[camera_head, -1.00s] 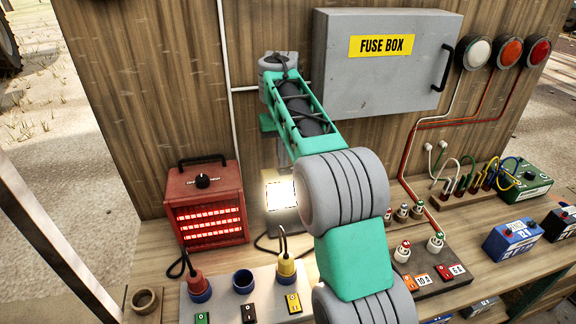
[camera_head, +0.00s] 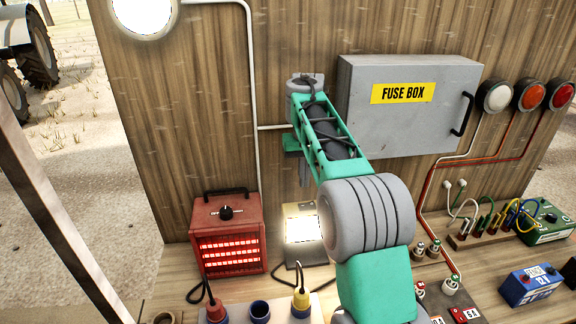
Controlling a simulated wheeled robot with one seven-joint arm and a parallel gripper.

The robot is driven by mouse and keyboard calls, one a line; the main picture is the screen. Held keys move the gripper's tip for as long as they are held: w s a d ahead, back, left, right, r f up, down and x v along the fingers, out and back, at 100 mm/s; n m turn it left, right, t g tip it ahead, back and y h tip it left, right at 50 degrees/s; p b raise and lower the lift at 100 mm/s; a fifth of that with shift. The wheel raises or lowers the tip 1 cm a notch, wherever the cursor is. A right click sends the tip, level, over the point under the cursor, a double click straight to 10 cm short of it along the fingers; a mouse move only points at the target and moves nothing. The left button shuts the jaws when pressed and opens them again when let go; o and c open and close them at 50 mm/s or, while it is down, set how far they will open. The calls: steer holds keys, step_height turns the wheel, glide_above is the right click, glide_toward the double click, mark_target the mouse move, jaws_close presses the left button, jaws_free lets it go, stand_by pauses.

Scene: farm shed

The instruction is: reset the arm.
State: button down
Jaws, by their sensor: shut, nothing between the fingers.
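My arm, green and grey, rises from the bottom of the view and bends over at the top left of the fuse box. My gripper (camera_head: 305,174) hangs down from the arm's far end, small and partly behind the green link. It is shut and holds nothing. It is in front of the wooden wall, above a lit lamp (camera_head: 302,224).
A grey fuse box (camera_head: 425,125) is mounted right of the arm. A red heater (camera_head: 228,235) glows on the bench at left. Plugs, including a yellow one (camera_head: 301,298), line the front. A blue battery (camera_head: 530,284) and a green box (camera_head: 543,222) stand at right.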

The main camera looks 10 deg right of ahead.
steer(key=s+d+r+t, duration=0.1)
steer(key=s+r, duration=0.2)
steer(key=s, duration=0.5)
steer(key=s+f+t, duration=0.1)
steer(key=s+f, duration=0.2)
steer(key=s, duration=0.3)
steer(key=s+f+t, duration=0.1)
steer(key=s+f, duration=0.2)
steer(key=s, duration=0.4)
steer(key=s+a+f+t, duration=0.1)
steer(key=s+f, duration=0.2)
steer(key=s, duration=0.3)
steer(key=shift+s+f, duration=0.2)
steer(key=shift+s, duration=0.05)
steer(key=shift+a, duration=0.1)
